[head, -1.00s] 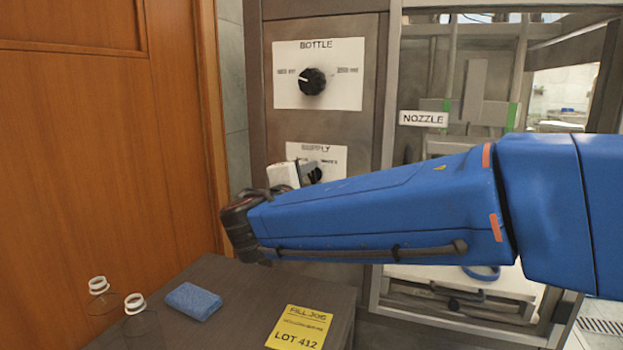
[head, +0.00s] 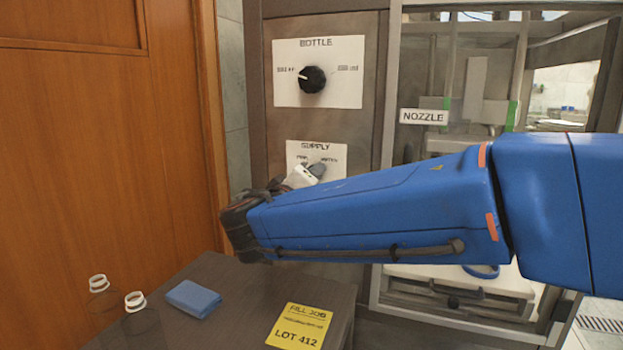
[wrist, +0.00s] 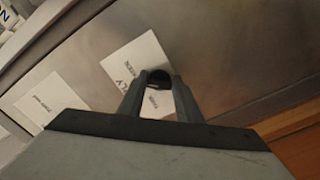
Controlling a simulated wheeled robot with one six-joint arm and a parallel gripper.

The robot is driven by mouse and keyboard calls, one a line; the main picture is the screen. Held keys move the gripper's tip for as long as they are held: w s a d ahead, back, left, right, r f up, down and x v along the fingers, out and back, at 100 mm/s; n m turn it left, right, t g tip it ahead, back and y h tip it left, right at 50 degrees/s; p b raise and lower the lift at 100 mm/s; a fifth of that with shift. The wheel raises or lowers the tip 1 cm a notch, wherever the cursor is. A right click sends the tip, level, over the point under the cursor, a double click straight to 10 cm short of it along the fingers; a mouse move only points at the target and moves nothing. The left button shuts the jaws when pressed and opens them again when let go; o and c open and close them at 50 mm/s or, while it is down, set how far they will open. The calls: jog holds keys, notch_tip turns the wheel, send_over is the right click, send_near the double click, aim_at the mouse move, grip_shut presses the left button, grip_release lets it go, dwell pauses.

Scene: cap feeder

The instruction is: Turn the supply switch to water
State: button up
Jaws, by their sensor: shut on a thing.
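The supply switch (wrist: 159,77) is a dark round knob on a white SUPPLY label (head: 316,150) on the metal panel. My gripper (wrist: 158,84) is shut on the knob, with one finger on each side of it. In the head view my gripper (head: 318,171) is at the lower part of the SUPPLY label and is turned at a slant. It and my arm cover the knob there, so its pointer direction cannot be told.
Above is the BOTTLE label (head: 343,90) with a black knob (head: 312,79). The glass NOZZLE cabinet (head: 424,117) is at right. A dark table (head: 235,305) holds a blue sponge (head: 193,299), two clear bottles (head: 136,302) and a yellow job card (head: 299,326). A wooden door (head: 110,150) is at left.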

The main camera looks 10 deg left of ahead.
jog(key=shift+f+m, duration=0.15)
jog(key=shift+m, duration=0.55)
jog(key=o, duration=1)
jog(key=shift+o, duration=0.2)
jog(key=s+a, duration=0.2)
jog(key=s, duration=1.5)
jog(key=shift+s+a, duration=0.15)
jog(key=shift+a, duration=0.1)
